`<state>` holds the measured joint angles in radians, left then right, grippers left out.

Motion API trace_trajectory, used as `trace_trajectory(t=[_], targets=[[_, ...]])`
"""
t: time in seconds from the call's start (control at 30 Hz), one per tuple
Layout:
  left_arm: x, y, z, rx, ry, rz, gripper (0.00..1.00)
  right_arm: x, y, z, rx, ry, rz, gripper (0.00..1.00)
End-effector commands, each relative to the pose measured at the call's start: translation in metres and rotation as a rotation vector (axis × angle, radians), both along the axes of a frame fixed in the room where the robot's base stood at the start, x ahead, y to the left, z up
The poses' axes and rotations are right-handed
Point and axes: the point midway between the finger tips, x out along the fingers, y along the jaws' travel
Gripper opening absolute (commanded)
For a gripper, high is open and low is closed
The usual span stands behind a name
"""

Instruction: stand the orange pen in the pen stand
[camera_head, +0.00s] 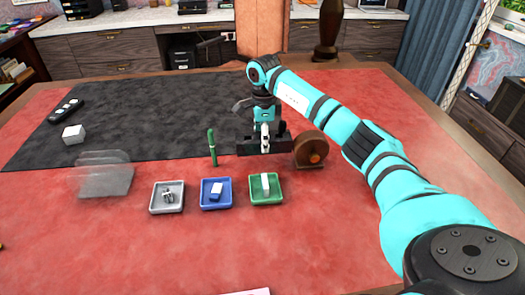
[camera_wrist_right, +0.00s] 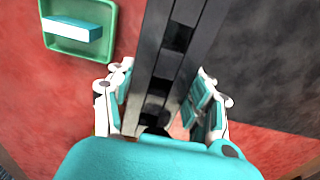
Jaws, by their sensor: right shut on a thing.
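A long dark block with a row of square openings, which looks like the pen stand (camera_head: 247,147), lies crosswise near the mat's front edge. It also fills the middle of the right wrist view (camera_wrist_right: 174,42). My right gripper (camera_head: 265,142) is over it from above, with a finger on each long side in the wrist view (camera_wrist_right: 165,105), shut on it. A green pen (camera_head: 212,147) stands upright just left of the block. I cannot make out the orange pen in either view. My left gripper is not in view.
A brown tape dispenser (camera_head: 310,150) stands close to the block's right end. Grey (camera_head: 152,205), blue (camera_head: 204,203) and green (camera_head: 256,200) trays with small items sit in front. A clear holder (camera_head: 105,180), white cube (camera_head: 74,134) and black remote (camera_head: 66,110) are at left.

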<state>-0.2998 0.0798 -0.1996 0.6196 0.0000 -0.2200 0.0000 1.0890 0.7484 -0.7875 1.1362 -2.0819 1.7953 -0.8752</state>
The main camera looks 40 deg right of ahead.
Motion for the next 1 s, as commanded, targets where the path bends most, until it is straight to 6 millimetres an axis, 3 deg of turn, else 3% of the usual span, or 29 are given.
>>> trace_trajectory(t=[0.27,0.53,0.9,0.93,1.0], targets=[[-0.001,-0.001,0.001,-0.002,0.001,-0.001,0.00,0.001,0.001,-0.016,0.001,-0.004,0.002,0.00],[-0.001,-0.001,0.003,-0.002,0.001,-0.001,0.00,0.001,0.000,-0.047,0.002,-0.003,0.001,0.00],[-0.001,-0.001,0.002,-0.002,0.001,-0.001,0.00,0.001,0.000,-0.052,0.000,-0.006,0.002,0.00],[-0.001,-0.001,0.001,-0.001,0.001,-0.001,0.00,0.000,0.000,-0.055,0.000,-0.001,0.002,0.53],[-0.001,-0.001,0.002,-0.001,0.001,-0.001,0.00,0.000,0.000,-0.054,0.000,-0.001,0.002,0.62]])
